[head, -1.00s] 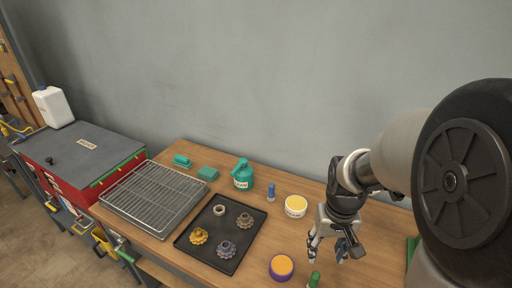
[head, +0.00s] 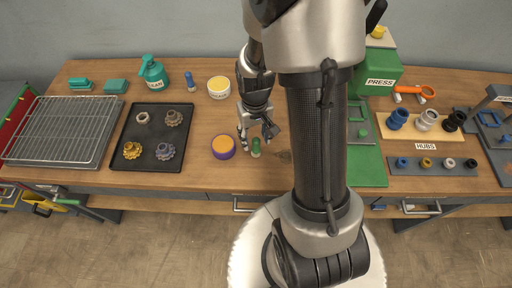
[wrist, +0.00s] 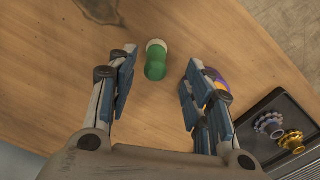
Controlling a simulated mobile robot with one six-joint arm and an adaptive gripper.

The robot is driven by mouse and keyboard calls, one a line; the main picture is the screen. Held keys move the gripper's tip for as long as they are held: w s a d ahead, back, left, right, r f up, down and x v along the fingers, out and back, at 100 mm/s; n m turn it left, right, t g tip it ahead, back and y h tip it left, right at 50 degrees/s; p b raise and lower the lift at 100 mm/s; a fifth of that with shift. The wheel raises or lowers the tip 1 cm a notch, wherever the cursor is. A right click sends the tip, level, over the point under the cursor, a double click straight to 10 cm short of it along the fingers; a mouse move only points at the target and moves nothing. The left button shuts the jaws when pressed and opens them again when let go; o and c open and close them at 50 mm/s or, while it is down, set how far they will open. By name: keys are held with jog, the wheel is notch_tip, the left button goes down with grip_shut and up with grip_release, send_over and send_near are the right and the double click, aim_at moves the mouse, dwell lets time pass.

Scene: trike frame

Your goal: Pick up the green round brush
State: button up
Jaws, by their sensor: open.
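The green round brush (head: 256,147) stands on the wooden table near its front edge, just right of the purple tub with the orange top. In the wrist view the brush (wrist: 156,62) shows a green body and a pale end, lying between the lines of the two fingers. My gripper (head: 257,133) points down over the table, close to the brush. In the wrist view my gripper (wrist: 160,70) is open and empty, with a gap between each finger and the brush.
The purple tub (head: 223,147) is close by on the left; in the wrist view it (wrist: 219,84) is partly behind the right finger. A black tray (head: 150,138) with several gears lies further left. A green press (head: 374,75) stands right.

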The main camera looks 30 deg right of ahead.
aim_at(256, 139)
jog(key=f, duration=0.1)
jog(key=f+b, duration=0.1)
jog(key=f, duration=0.1)
jog(key=f+b, duration=0.1)
jog(key=f, duration=0.1)
jog(key=shift+w+d+f, duration=0.1)
jog(key=shift+w+d, duration=0.1)
jog(key=shift+d, duration=0.1)
jog(key=shift+c, duration=0.2)
grip_shut()
